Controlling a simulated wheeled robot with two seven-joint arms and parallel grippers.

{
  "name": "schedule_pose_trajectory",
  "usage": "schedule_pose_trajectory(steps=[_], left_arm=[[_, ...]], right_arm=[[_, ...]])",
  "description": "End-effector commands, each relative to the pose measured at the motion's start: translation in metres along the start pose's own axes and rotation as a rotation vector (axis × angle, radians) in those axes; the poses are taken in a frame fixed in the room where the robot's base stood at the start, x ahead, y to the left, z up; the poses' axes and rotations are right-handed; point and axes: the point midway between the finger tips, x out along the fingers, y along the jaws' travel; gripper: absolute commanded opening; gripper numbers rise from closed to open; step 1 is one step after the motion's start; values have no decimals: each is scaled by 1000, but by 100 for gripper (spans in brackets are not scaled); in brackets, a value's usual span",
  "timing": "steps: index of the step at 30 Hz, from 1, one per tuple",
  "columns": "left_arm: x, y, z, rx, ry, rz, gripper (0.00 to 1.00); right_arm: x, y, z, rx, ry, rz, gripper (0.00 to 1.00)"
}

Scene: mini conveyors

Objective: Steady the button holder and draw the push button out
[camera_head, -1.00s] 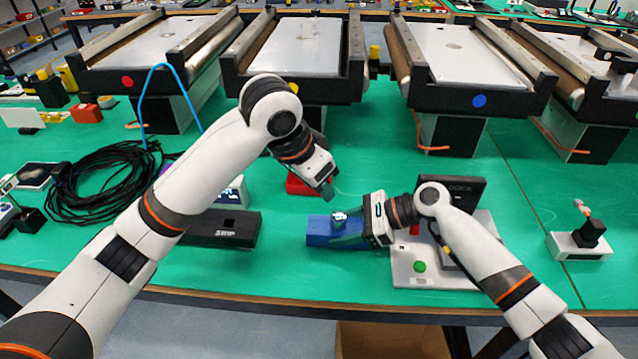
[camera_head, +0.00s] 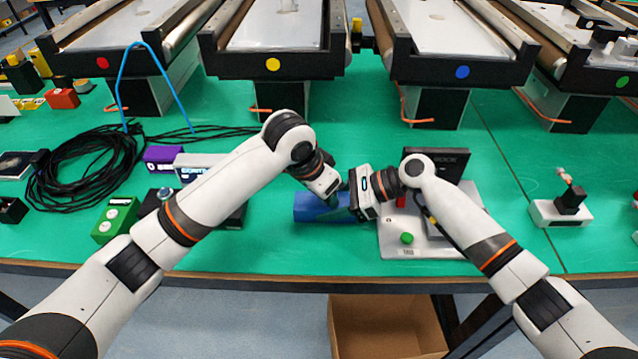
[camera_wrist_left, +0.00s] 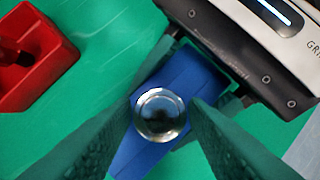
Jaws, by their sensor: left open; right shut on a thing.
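The button holder is a blue block (camera_head: 308,208) on the green table, in the middle of the head view. In the left wrist view the holder (camera_wrist_left: 185,75) carries a round, shiny silver push button (camera_wrist_left: 160,115). My right gripper (camera_head: 352,206) is shut on the holder from the right; its dark fingers lie along the block's sides. My left gripper (camera_head: 334,202) is over the holder, open. In the left wrist view its two dark fingers stand either side of the button, with a gap visible. The button is hidden in the head view.
A light panel with a green button (camera_head: 407,238) stands right of the holder. A red block with a dark knob (camera_wrist_left: 30,55) is near the holder. A green box (camera_head: 117,218) and a black cable coil (camera_head: 85,172) lie left. Conveyors (camera_head: 275,62) line the back.

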Motion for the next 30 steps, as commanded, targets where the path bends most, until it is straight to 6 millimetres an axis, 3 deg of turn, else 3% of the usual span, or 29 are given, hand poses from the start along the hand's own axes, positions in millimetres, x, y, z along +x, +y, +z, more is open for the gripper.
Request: schedule_pose_trajectory(steps=[8, 14, 30], left_arm=[[1, 0, 0, 0, -1, 0, 39], [1, 0, 0, 0, -1, 0, 7], [-12, 0, 6, 0, -4, 1, 7]], right_arm=[[0, 0, -1, -1, 1, 1, 38], [0, 0, -1, -1, 1, 1, 38], [0, 0, 0, 0, 1, 1, 38]])
